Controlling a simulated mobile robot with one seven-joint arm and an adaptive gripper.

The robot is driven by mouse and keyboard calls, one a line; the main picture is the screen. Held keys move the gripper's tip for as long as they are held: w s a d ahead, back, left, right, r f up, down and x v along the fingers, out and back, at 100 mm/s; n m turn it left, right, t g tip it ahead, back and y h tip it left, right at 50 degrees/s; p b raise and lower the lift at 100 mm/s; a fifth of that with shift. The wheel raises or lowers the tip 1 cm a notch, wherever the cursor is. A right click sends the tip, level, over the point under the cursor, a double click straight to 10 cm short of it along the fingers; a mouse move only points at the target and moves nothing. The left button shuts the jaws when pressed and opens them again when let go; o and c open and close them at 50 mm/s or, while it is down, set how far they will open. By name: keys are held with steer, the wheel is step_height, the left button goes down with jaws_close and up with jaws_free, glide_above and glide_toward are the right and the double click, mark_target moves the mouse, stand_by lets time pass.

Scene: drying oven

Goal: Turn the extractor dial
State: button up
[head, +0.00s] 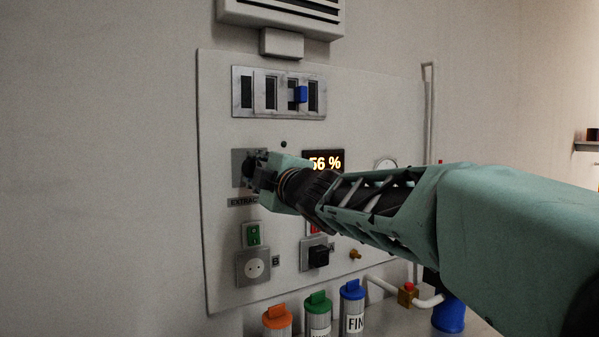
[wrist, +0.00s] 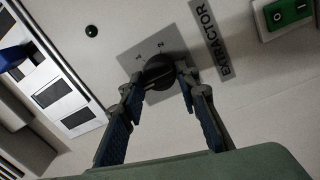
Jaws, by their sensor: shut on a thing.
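The extractor dial (wrist: 160,71) is a round black knob on a square grey plate (wrist: 143,51), with small markings on the plate. A grey label reading EXTRACTOR (wrist: 209,38) is beside the plate in the wrist view. My gripper (wrist: 159,84) is at the dial, with one finger on either side of the knob, shut on it. In the head view my gripper (head: 254,172) is up against the panel and hides the dial and part of the label (head: 240,202). The grey plate (head: 238,156) shows at its left.
The panel (head: 215,120) also carries a vent slider with a blue knob (head: 301,94), a display reading 56 % (head: 335,160), a green switch (head: 252,234) and a socket (head: 255,267). Orange-, green- and blue-capped containers (head: 318,310) stand below. The wall left of the panel is clear.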

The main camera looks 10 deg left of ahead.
steer(key=shift+f, duration=0.15)
steer(key=o, duration=1.1)
steer(key=shift+a, duration=0.1)
steer(key=shift+r, duration=0.2)
